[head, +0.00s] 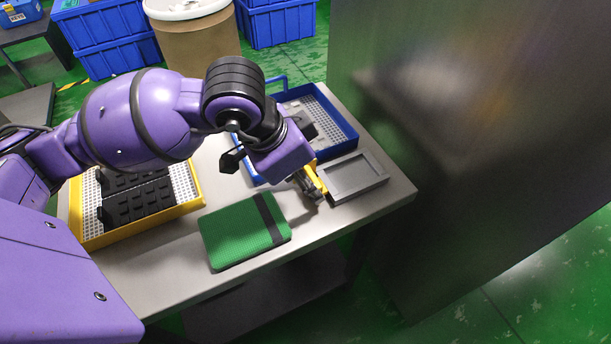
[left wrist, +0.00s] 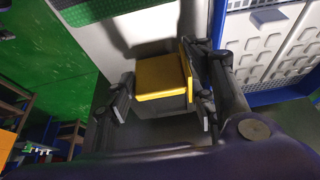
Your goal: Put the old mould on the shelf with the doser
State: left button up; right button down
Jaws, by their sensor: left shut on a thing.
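My left gripper (head: 316,190) is low over the right part of the table, at the left edge of a shallow grey rectangular tray (head: 356,178) that may be the mould. It is shut on a yellow block (head: 316,178). In the left wrist view the yellow block (left wrist: 162,78) sits between my two fingers (left wrist: 165,100), with grey material below it. I cannot tell whether the block is joined to the grey tray, or whether the tray is lifted. I cannot pick out the doser for certain. My right gripper is not in view.
A green pad with a dark band (head: 240,234) lies on the table (head: 170,262). A yellow tray (head: 196,187) holds black ribbed pieces. A blue tray (head: 350,135) holds grey pieces. A large grey panel (head: 480,130) stands to the right. A lower shelf (head: 265,300) shows under the table.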

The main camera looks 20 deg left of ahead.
pick_arm(q)
jog(key=shift+f+b, duration=0.15)
jog(key=shift+b, duration=0.2)
jog(key=o, duration=1.7)
jog(key=shift+c, duration=0.2)
